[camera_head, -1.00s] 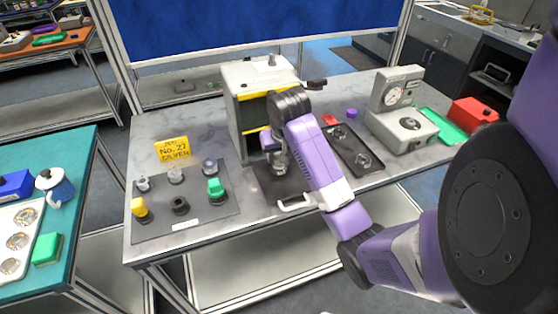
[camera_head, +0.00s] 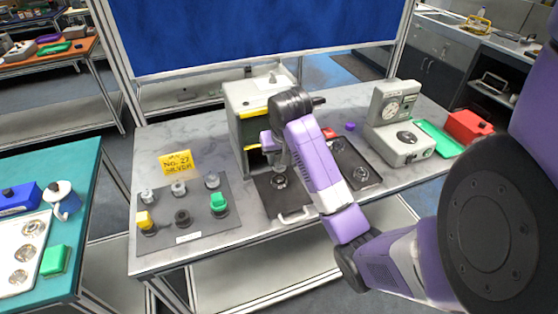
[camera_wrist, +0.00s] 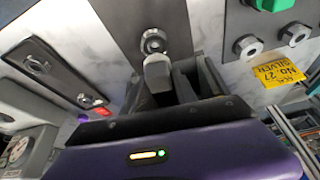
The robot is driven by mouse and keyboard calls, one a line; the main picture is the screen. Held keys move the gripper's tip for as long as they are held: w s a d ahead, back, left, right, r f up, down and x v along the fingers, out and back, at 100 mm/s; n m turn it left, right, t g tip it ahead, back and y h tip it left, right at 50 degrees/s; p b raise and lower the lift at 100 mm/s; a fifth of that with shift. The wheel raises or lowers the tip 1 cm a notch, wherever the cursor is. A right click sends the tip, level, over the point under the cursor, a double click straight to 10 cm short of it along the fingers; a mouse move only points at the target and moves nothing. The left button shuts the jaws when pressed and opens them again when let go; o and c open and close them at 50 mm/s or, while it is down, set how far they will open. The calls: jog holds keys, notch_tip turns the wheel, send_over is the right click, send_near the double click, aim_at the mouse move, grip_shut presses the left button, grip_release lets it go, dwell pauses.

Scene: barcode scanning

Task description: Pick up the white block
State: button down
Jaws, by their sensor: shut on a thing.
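The white block (camera_wrist: 158,72) is pale and rounded at its end, and shows between the dark fingers of my gripper (camera_wrist: 172,78) in the wrist view. My gripper is shut on it. In the head view my gripper (camera_head: 279,158) is above the dark tray with a white handle (camera_head: 296,216), in front of the grey box-shaped machine (camera_head: 243,102). The block cannot be made out in the head view, where the gripper and arm hide it. A round metal fitting (camera_head: 279,181) on the tray shows below the gripper, and also in the wrist view (camera_wrist: 153,41).
A dark mat (camera_head: 183,228) with several knobs and buttons lies left, by a yellow sign (camera_head: 176,162). A second dark tray (camera_head: 362,175) and a gauge device (camera_head: 399,147) stand right. The grey machine is close behind my gripper.

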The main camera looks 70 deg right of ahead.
aim_at(278, 156)
notch_tip(278, 156, up, 3)
jog(key=shift+f, duration=0.15)
jog(key=shift+w+d+r, duration=0.1)
jog(key=shift+w+r, duration=0.05)
jog(key=shift+r, duration=0.3)
jog(key=shift+w+d+r, duration=0.1)
jog(key=shift+w+r, duration=0.05)
jog(key=shift+r, duration=0.25)
jog(key=shift+s+r, duration=0.15)
jog(key=shift+r, duration=0.15)
jog(key=shift+a+f, duration=0.1)
jog(key=shift+a, duration=0.05)
